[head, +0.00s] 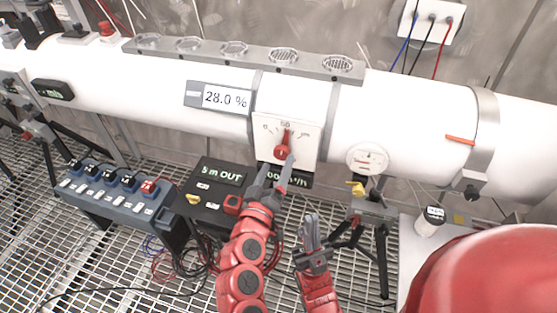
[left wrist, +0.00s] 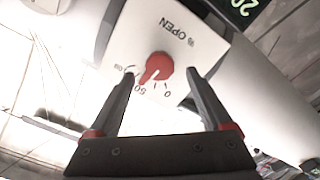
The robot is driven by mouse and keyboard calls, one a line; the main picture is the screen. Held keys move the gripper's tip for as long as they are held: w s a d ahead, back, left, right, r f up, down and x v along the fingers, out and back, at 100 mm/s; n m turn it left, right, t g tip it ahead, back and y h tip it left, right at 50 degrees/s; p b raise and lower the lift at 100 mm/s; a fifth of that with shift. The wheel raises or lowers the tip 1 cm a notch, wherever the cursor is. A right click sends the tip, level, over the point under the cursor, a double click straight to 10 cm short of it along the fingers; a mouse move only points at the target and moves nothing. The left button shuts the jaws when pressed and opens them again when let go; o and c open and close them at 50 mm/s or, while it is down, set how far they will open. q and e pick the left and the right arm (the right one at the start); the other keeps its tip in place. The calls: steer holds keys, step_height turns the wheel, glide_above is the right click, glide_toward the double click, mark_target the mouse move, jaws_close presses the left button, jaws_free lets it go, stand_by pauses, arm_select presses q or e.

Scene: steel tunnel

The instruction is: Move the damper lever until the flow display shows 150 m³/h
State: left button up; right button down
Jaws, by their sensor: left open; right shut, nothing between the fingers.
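The red damper lever (head: 283,148) sits on a white dial plate (head: 305,135) on the pipe, its pointer up near the 50 mark. In the left wrist view the lever (left wrist: 157,66) also points near 50, below the "% OPEN" lettering. My left gripper (head: 274,170) is open just below the lever. In the left wrist view its fingertips (left wrist: 160,74) stand on either side of the lever, with no clear contact. The flow display (head: 298,180) under the plate is partly hidden by my left gripper; only "00 m³/h" shows. My right gripper (head: 309,222) is shut and empty, lower right.
A panel (head: 226,98) left of the dial reads 28.0 %. A round gauge (head: 367,159) with a yellow valve hangs at right. A black "s m OUT" box (head: 211,190) and a switch strip (head: 115,196) stand at lower left. A red rounded object (head: 490,270) fills the lower right.

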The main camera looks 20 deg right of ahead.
arm_select(q)
steer(key=p+v, duration=0.7)
steer(key=v, duration=0.7)
steer(key=shift+a, duration=0.15)
